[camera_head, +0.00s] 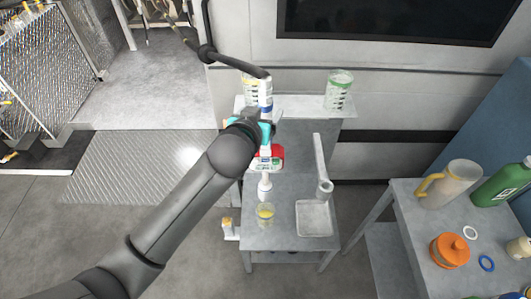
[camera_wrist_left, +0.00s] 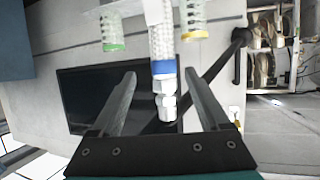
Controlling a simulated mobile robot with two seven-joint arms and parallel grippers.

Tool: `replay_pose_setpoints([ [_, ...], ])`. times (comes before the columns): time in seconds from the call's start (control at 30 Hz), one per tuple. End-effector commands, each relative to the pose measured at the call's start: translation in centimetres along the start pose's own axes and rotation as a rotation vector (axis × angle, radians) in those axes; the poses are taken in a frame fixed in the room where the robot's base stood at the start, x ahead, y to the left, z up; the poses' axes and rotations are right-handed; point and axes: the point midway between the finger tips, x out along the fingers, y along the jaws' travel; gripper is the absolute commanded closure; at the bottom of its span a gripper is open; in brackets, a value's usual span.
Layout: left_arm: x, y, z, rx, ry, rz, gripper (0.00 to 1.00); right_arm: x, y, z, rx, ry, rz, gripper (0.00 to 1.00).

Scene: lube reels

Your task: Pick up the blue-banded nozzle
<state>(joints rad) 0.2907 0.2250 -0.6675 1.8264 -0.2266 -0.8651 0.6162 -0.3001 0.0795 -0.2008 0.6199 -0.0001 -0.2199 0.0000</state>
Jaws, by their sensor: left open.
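The blue-banded nozzle (camera_head: 266,97) hangs in front of the shelf at the back, below the end of a black hose boom. In the left wrist view the nozzle (camera_wrist_left: 164,84) shows a braided upper part, a blue band and white fittings. My left gripper (camera_head: 258,121) is right at the nozzle and partly hidden by my own arm. In the left wrist view my left gripper (camera_wrist_left: 160,84) is open, with the white fittings appearing between its two fingers. A gap shows on each side, and I see no contact. My right gripper is not in view.
A green-marked clear container (camera_head: 339,91) stands on the shelf (camera_head: 303,106), with a yellow-marked one behind the nozzle. Below, a grey table (camera_head: 285,228) holds a red-and-white container (camera_head: 277,157), a small bottle and a tray (camera_head: 314,218). A right-hand table holds a jug (camera_head: 456,184) and an orange can (camera_head: 449,251).

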Motion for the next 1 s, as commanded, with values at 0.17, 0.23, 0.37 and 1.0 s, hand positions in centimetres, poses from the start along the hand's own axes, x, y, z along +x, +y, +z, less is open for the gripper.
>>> replay_pose_setpoints([
  [0.17,1.5,-0.3,0.1,0.001,-0.001,-0.001,0.21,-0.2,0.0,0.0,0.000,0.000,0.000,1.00],
  [0.23,2.3,-0.5,0.2,0.002,-0.001,-0.001,0.21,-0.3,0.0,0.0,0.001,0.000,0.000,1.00],
  [0.37,3.7,-0.5,0.3,0.000,0.000,0.000,0.21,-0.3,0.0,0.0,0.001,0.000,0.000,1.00],
  [1.0,5.0,-0.5,0.4,0.000,-0.001,0.000,0.38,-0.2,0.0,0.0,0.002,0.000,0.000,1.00],
])
